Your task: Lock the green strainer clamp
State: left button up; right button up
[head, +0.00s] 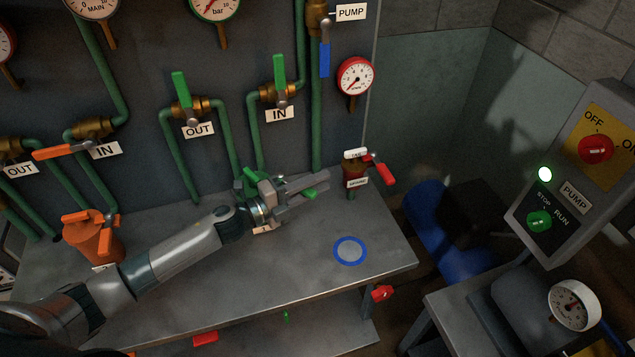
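Green parts show on the bench around my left gripper (322,180): a green piece (250,178) behind its wrist and a green lever-like piece (309,193) by its fingers. These look like the green strainer and its clamp. The gripper and wrist hide most of the strainer, so I cannot tell the clamp's position. The fingers point right, close to the green lever piece; I cannot tell whether they touch it or how far apart they are. My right gripper is not in view.
An orange strainer (95,243) with an orange clamp stands left on the grey bench (225,300). A dark red fitting with a red lever (382,171) is at the back right. A blue ring (350,251) lies on clear bench. Green pipes with valves (281,75) line the wall behind.

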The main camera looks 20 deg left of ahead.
pick_arm(q)
jog(key=shift+o, duration=0.3)
jog(key=shift+a, duration=0.1)
